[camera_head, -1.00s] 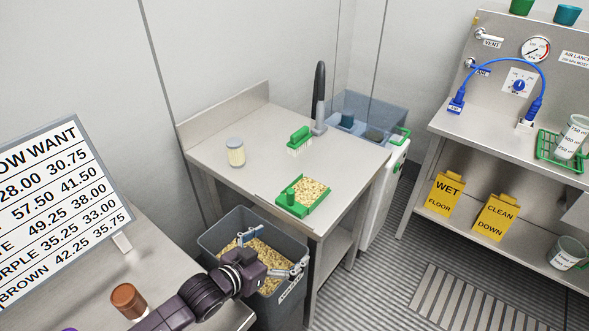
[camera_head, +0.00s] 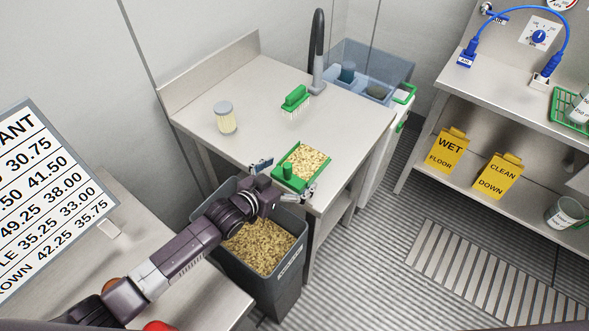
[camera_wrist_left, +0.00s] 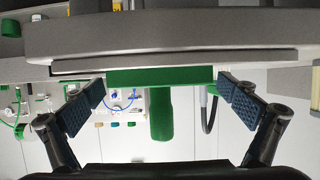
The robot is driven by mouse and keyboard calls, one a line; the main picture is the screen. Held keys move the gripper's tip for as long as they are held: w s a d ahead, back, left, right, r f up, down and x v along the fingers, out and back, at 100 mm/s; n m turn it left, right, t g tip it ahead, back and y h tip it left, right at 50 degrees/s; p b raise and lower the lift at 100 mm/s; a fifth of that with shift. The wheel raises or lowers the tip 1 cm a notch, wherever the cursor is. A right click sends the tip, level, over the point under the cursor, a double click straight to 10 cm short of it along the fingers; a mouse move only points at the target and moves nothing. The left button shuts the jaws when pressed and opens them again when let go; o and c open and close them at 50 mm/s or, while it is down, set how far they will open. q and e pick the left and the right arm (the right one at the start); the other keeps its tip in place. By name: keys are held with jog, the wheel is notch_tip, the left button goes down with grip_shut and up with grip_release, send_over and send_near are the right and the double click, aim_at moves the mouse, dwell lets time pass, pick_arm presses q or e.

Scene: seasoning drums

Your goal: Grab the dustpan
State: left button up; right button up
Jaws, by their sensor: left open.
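The green dustpan (camera_head: 319,178) lies on the metal table near its front edge, full of pale yellow flakes. Its short green handle (camera_head: 287,169) points toward my left gripper (camera_head: 287,181). My left gripper is open at the table's front edge, with one finger on each side of the handle end and not closed on it. In the left wrist view the picture is upside down; the green handle (camera_wrist_left: 161,115) stands between the two spread blue finger pads, apart from both. My right gripper is in neither view.
A grey bin (camera_head: 293,264) of flakes stands below the table front, under my left wrist. On the table (camera_head: 245,150) are a green brush (camera_head: 296,98), a lidded jar (camera_head: 226,118) and a black faucet (camera_head: 318,50). A price board (camera_head: 45,190) stands at left.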

pick_arm(q)
jog(key=shift+w+d+f, duration=0.2)
jog(key=shift+w+d, duration=0.1)
jog(key=shift+w, duration=0.15)
jog(key=shift+w+d+f, duration=0.1)
jog(key=shift+w+d, duration=0.05)
jog(key=shift+w, duration=0.05)
jog(key=shift+w+d+f, duration=0.1)
jog(key=c, duration=1.3)
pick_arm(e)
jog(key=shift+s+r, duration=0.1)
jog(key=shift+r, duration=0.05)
pick_arm(q)
jog(key=shift+r, duration=0.2)
